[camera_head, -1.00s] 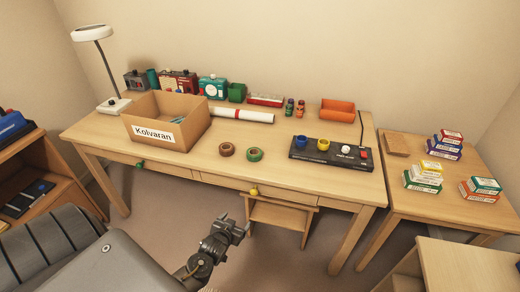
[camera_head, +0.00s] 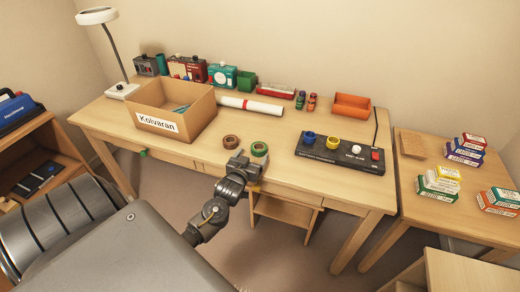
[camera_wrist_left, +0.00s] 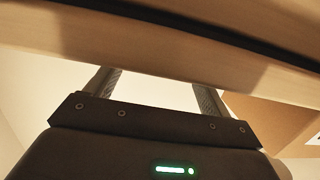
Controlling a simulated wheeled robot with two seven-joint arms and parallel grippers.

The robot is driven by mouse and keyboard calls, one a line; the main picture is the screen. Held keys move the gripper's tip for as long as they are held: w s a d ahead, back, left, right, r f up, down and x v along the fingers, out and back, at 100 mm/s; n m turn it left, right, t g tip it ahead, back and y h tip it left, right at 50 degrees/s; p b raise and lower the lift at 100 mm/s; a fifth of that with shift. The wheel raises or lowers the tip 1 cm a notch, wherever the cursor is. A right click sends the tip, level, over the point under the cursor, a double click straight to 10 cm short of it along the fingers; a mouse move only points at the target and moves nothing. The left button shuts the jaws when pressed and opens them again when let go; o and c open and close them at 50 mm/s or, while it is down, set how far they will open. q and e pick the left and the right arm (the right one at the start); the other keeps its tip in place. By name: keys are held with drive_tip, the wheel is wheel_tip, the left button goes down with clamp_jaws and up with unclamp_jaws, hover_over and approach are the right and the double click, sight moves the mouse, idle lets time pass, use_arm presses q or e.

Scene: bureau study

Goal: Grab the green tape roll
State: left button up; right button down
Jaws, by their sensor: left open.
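The green tape roll (camera_head: 259,149) lies flat on the wooden desk (camera_head: 285,172) near its front edge, right of a brown tape roll (camera_head: 231,142). My left gripper (camera_head: 243,160) is at the desk's front edge, just in front of the two rolls and apart from the green one as far as I can tell. In the left wrist view its two fingers (camera_wrist_left: 155,88) are spread with nothing between them, and the desk's edge fills the top of that view. The tape rolls do not show there. My right gripper is not in view.
A cardboard box (camera_head: 172,112) labelled Kolvaran stands left of the rolls. A black panel with coloured knobs (camera_head: 340,153) lies to their right. A white rolled tube (camera_head: 252,106) lies behind. The desk around the rolls is clear.

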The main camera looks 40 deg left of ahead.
sight(257, 151)
use_arm(q)
drive_tip(key=shift+w+a+r, duration=0.1)
drive_tip(key=shift+w+a, duration=0.05)
drive_tip(key=shift+w, duration=0.65)
drive_tip(key=x, duration=0.4)
drive_tip(key=shift+w+p, duration=0.3)
drive_tip(key=shift+w, duration=0.05)
drive_tip(key=c, duration=1)
drive_tip(key=shift+c, duration=0.2)
drive_tip(key=shift+s+d+r, duration=0.1)
drive_tip(key=shift+s+d, duration=0.15)
drive_tip(key=shift+s, duration=0.1)
drive_tip(key=f+b+v, duration=0.1)
drive_tip(key=f+v, duration=0.1)
drive_tip(key=v, duration=1.5)
drive_tip(key=shift+s+f, duration=0.2)
drive_tip(key=shift+s, duration=0.05)
